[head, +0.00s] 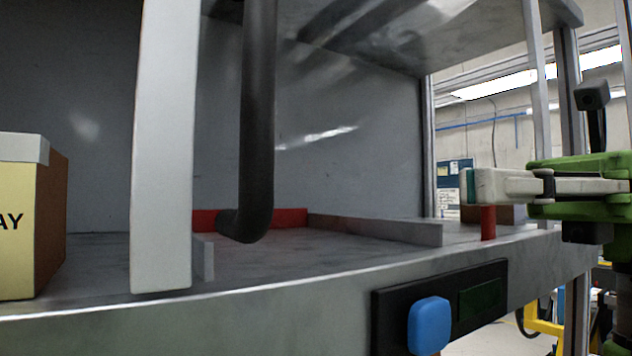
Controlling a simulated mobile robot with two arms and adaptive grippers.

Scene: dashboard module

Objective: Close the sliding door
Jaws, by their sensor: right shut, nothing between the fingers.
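A black vertical handle (258,120) hangs in front of the cabinet opening, its lower end bending left. A pale upright bar (165,150) stands just left of it. They look like parts of the sliding door, but I cannot make out a door panel or tell how far it is open. My right gripper (472,186) comes in from the right edge, its pale fingers pointing left. It is shut and empty, well to the right of the handle and apart from it. My left gripper is not in view.
A yellow and brown box (30,215) stands at the left. A red peg (488,222) rises just below my right gripper's fingers. A black panel with a blue button (428,325) sits on the front edge. Low dividers (375,228) cross the shelf. A post (536,100) stands at the right.

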